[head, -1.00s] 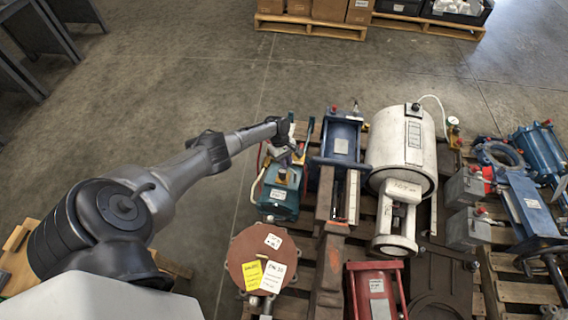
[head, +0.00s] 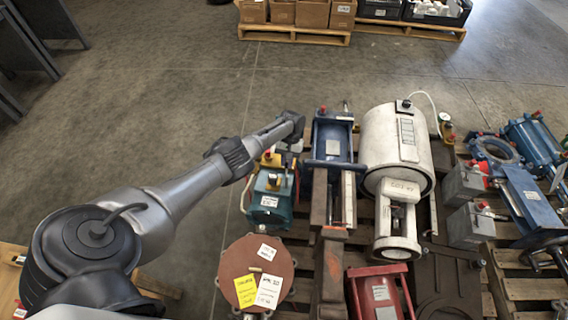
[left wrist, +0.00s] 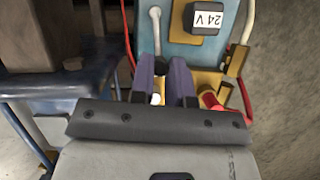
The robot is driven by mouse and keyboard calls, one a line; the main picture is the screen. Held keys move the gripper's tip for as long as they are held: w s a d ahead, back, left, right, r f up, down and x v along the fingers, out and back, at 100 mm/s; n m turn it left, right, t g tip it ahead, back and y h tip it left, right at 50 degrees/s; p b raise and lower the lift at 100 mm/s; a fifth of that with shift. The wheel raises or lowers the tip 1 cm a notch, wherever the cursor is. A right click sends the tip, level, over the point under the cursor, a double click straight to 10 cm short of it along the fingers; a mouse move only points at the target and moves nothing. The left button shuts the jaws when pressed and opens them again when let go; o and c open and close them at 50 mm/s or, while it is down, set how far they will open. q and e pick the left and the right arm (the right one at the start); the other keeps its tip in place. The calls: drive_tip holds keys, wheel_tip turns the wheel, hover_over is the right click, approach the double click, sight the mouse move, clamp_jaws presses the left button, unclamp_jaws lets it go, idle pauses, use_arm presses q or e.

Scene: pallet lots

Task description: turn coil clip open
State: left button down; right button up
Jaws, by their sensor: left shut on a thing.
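The teal unit (head: 271,204) stands at the left of the near pallet. In the left wrist view its teal face (left wrist: 190,50) carries a black coil (left wrist: 205,17) labelled 24 V. My left gripper (left wrist: 162,68) is at this unit, just below the coil. Its two purplish fingers are shut on a small dark part between them, seemingly the coil clip (left wrist: 159,66). The clip is mostly hidden by the fingers, and I cannot tell its angle. In the head view my wrist hides the fingertips. My right gripper is not in view.
A brass fitting (left wrist: 236,62) and a red cap (left wrist: 210,98) sit close right of the fingers. A blue machine (head: 333,138) and a white cylinder (head: 392,138) stand right of the teal unit. Bare floor (head: 170,100) lies behind and left.

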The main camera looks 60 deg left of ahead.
use_arm(q)
drive_tip(key=shift+w+d+m, duration=0.3)
drive_tip(key=shift+w+m, duration=0.05)
drive_tip(key=shift+m, duration=0.55)
drive_tip(key=shift+y, duration=0.3)
drive_tip(key=c, duration=1.1)
unclamp_jaws()
drive_tip(key=p+v, duration=0.2)
drive_tip(key=v, duration=1.2)
drive_tip(key=shift+w, duration=0.2)
drive_tip(key=shift+d+f, duration=0.1)
